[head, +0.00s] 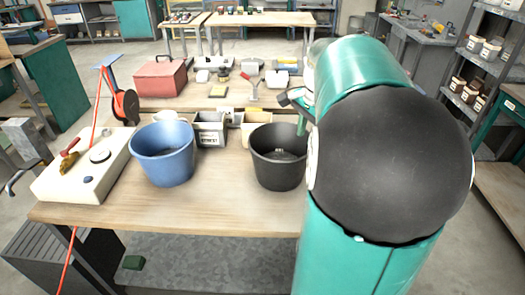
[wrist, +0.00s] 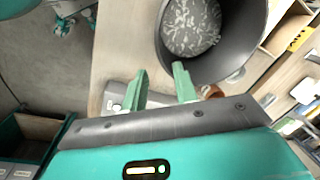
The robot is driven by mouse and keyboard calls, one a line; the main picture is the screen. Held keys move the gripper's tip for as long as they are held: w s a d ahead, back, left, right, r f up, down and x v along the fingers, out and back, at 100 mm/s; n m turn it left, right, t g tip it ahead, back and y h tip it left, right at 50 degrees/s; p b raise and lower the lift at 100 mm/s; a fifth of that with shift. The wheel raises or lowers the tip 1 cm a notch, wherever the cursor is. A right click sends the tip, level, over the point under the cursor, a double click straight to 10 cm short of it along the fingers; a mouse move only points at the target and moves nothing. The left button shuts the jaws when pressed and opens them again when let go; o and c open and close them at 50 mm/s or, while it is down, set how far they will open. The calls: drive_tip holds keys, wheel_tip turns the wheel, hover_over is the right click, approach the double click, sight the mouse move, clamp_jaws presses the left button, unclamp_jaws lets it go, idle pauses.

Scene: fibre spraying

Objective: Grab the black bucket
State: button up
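The black bucket (head: 278,168) stands upright on the wooden table, just left of my arm. In the wrist view, the bucket (wrist: 228,62) is at top centre, its inside and speckled bottom showing. My gripper (wrist: 160,68) is open, with a gap between its two green fingers. The right finger overlaps the bucket's near rim in the picture; the left finger is just outside it. I cannot tell whether either touches the bucket. In the head view, a green finger shows at the bucket's right rim, and my arm hides the rest of the gripper.
A blue bucket (head: 163,155) stands left of the black one. Small containers (head: 210,130) sit behind and between them. A white box (head: 82,170) with tools is at the table's left end. The wooden table's (head: 215,205) front strip is clear.

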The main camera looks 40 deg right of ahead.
approach(298, 166)
wheel_tip(298, 166, down, 5)
drive_tip(key=f, duration=0.1)
drive_tip(key=w+f, duration=0.1)
drive_tip(key=f, duration=0.3)
drive_tip(key=shift+w+d+f, duration=0.15)
drive_tip(key=shift+d, duration=0.15)
clamp_jaws()
drive_tip(key=shift+w, duration=0.15)
idle(1.1)
